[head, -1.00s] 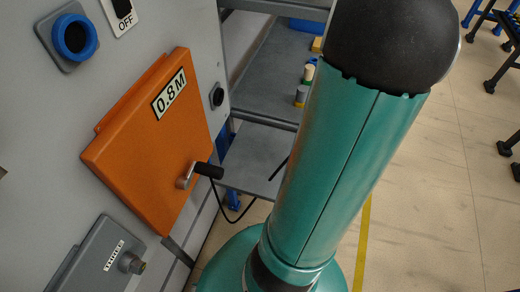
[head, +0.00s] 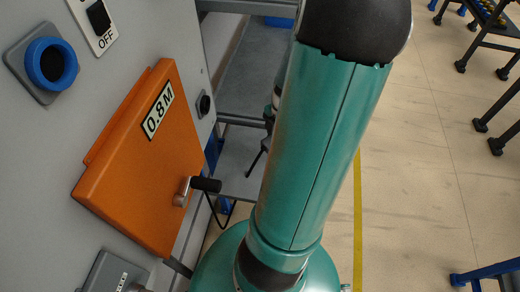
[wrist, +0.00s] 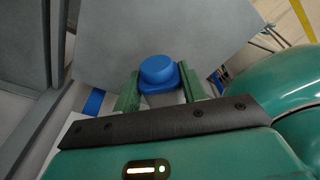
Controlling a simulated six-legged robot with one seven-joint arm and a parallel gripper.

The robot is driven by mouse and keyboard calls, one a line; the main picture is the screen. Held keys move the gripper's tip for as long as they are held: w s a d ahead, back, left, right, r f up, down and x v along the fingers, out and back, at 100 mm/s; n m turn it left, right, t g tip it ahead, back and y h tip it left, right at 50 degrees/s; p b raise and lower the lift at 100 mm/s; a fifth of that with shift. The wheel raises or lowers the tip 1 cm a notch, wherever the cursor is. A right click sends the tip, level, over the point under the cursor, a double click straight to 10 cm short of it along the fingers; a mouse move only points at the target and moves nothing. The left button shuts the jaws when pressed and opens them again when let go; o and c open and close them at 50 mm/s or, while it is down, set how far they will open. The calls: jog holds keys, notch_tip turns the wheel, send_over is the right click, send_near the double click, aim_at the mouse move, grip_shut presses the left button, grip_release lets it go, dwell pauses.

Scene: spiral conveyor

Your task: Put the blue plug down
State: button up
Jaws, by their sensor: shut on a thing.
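The blue plug (wrist: 157,72) has a round blue top on a squarish blue base. In the wrist view it sits between the two green fingers of my gripper (wrist: 158,94), which are shut on it. A flat grey surface (wrist: 200,35) lies beyond it; I cannot tell whether the plug touches that surface. In the head view my teal arm stands in front of the grey shelves (head: 243,85) and hides most of the gripper; the plug cannot be made out there.
A grey panel at left carries a blue ring fitting (head: 52,65), an OFF switch (head: 98,16) and an orange box (head: 142,155) marked 0.8 M, with a black-handled crank (head: 205,184). Open floor (head: 420,190) with a yellow line (head: 357,220) lies right; dark table legs (head: 495,135) stand beyond.

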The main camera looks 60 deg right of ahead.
send_over(260, 157)
jog(key=f, duration=0.5)
jog(key=shift+s+d+f, duration=0.25)
jog(key=shift+d, duration=0.05)
jog(key=shift+w+f, duration=0.2)
jog(key=shift+f, duration=1.55)
jog(key=shift+f, duration=0.2)
jog(key=o, duration=1.1)
jog(key=shift+r, duration=0.1)
jog(key=r, duration=0.4)
jog(key=d+r, duration=0.1)
jog(key=r, duration=0.7)
jog(key=shift+s+d, duration=0.2)
jog(key=shift+s, duration=0.1)
